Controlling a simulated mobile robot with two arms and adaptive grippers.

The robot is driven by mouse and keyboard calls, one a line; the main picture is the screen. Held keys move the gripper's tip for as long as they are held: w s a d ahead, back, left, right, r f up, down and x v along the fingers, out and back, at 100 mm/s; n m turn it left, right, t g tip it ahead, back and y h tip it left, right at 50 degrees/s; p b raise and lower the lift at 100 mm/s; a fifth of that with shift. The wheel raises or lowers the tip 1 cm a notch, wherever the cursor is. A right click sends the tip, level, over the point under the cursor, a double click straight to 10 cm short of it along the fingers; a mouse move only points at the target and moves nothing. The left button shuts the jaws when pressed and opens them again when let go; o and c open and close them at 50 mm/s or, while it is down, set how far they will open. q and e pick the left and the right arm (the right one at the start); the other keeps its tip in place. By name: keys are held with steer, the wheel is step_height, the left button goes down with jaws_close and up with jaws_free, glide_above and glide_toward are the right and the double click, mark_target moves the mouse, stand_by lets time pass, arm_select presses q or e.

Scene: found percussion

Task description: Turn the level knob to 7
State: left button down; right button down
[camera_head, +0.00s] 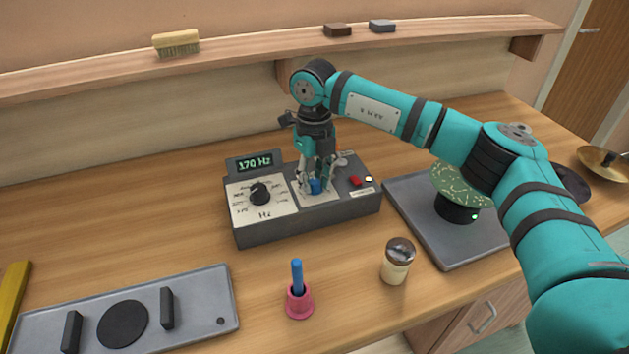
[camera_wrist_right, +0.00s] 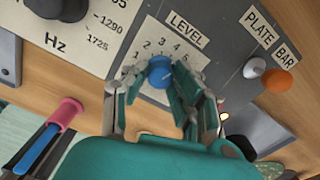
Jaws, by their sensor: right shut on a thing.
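The blue level knob (camera_head: 315,186) sits on the right half of the grey control box (camera_head: 310,222). In the right wrist view the knob (camera_wrist_right: 160,72) is under the word LEVEL, with several low scale numbers showing around its upper side. My right gripper (camera_head: 317,182) reaches down from above and is shut on the knob. Its fingers (camera_wrist_right: 157,88) stand on both sides of it in the wrist view. They hide the scale's higher numbers, and I cannot read where the knob points. My left gripper is not in view.
The box also bears a black Hz knob (camera_head: 260,193), a display (camera_head: 255,162) reading 170 Hz and a red button (camera_head: 354,181). A jar (camera_head: 397,262) and a pink holder (camera_head: 299,301) with a blue stick stand in front. A green speckled disc (camera_head: 461,185) is at right.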

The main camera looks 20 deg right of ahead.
mark_target(315, 181)
steer(key=m, duration=0.3)
steer(key=shift+w+r+m+b, duration=0.1)
steer(key=shift+r+m+b, duration=0.05)
steer(key=shift+m+b, duration=0.25)
steer(key=m, duration=0.3)
steer(key=shift+m+b, duration=0.3)
steer(key=m, duration=0.6)
steer(key=shift+b, duration=0.3)
steer(key=shift+m, duration=0.3)
steer(key=c, duration=1.1)
jaws_free()
steer(key=shift+o, duration=0.2)
step_height(315, 181, up, 12)
